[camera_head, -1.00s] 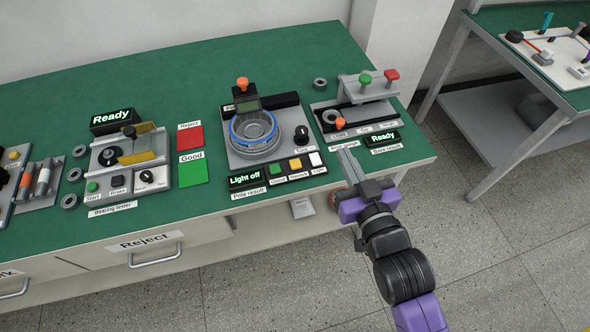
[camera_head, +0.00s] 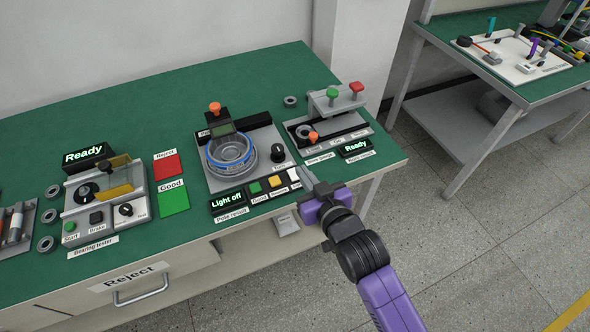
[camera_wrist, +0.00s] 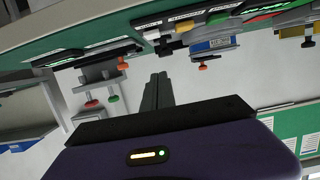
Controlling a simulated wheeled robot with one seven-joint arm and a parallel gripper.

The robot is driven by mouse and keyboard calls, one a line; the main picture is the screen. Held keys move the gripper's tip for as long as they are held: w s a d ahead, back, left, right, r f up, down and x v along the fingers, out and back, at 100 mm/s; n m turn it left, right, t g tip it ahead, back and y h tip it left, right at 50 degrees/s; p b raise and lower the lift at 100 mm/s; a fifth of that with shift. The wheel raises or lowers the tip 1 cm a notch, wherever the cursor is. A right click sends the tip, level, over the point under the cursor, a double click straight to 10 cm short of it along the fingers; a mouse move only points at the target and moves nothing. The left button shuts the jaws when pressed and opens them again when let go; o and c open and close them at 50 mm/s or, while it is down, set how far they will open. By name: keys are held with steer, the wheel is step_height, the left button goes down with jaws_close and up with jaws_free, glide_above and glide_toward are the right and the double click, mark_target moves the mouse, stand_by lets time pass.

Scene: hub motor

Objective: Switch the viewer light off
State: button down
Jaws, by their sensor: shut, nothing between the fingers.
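The pole viewer (camera_head: 232,155) has a round, blue-ringed dish, a small tilted screen and an orange knob on top. Beside the display is a row of green, yellow and white buttons. The white button (camera_head: 293,175) is at the right end and also shows in the wrist view (camera_wrist: 151,32). My gripper (camera_head: 306,174) is shut and empty, its tips just right of the white button in the head view. I cannot tell whether they touch it. The fingers also show in the wrist view (camera_wrist: 160,78).
A black dial (camera_head: 278,153) stands on the viewer's base. The bore gauge (camera_head: 325,125), with green and red knobs, is behind my gripper. The bearing tester (camera_head: 104,195) and the red and green pads are to the left. Open floor lies right of the green bench (camera_head: 260,70).

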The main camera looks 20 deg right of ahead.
glide_above(295, 176)
steer(key=shift+s+f, duration=0.1)
steer(key=shift+f, duration=0.45)
step_height(295, 176, down, 3)
steer(key=shift+f+p, duration=0.15)
steer(key=shift+p, duration=0.15)
steer(key=shift+f, duration=0.5)
steer(key=shift+f+b, duration=0.25)
steer(key=shift+b, duration=0.05)
steer(key=shift+r, duration=0.15)
